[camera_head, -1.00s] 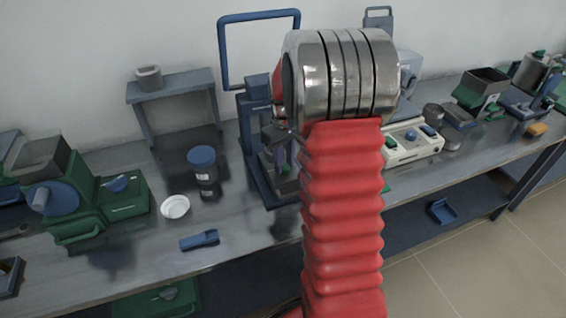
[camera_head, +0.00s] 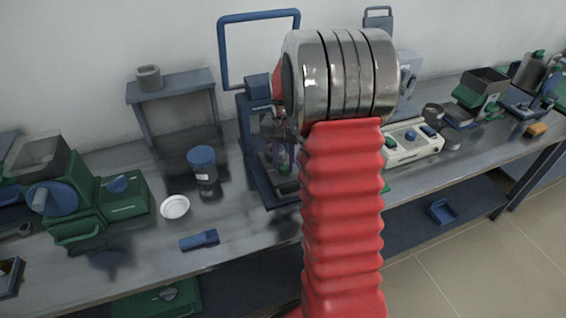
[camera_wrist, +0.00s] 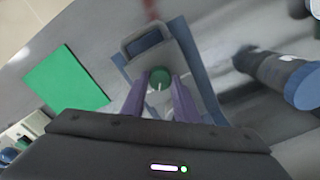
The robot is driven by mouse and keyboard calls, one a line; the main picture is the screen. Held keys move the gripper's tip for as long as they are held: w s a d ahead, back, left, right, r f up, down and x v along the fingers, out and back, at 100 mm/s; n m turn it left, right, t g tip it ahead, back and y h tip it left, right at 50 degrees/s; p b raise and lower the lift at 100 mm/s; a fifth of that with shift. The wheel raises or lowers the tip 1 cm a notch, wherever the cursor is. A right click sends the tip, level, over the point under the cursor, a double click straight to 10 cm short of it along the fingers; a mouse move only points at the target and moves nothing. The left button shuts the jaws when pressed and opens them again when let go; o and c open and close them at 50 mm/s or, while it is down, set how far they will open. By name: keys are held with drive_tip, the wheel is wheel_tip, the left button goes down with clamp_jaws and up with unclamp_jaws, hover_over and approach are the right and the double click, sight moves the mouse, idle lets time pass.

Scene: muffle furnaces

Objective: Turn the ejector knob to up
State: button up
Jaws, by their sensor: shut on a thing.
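The ejector knob (camera_wrist: 159,78) is a small round green knob with a pale pointer line, in the wrist view. It sits on a grey block of the blue-framed press (camera_wrist: 194,62). My gripper (camera_wrist: 160,86) has purple fingers, one on each side of the knob, and is shut on it. In the head view the blue press (camera_head: 262,165) stands on the bench, partly hidden behind my arm.
A blue-capped jar (camera_head: 203,166), a white dish (camera_head: 174,207) and a blue scoop (camera_head: 199,240) are on the bench left of the press. A control box (camera_head: 412,147) is to its right. A tall blue handle loop (camera_head: 260,15) rises behind the press.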

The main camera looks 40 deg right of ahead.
sight(284, 166)
drive_tip(key=m, duration=0.5)
drive_tip(key=shift+w+a+m, duration=0.1)
drive_tip(key=shift+m, duration=0.2)
idle(0.4)
drive_tip(key=o, duration=1.1)
drive_tip(key=shift+c, duration=0.2)
drive_tip(key=shift+r, duration=0.1)
wheel_tip(284, 166, up, 14)
drive_tip(key=shift+f, duration=0.2)
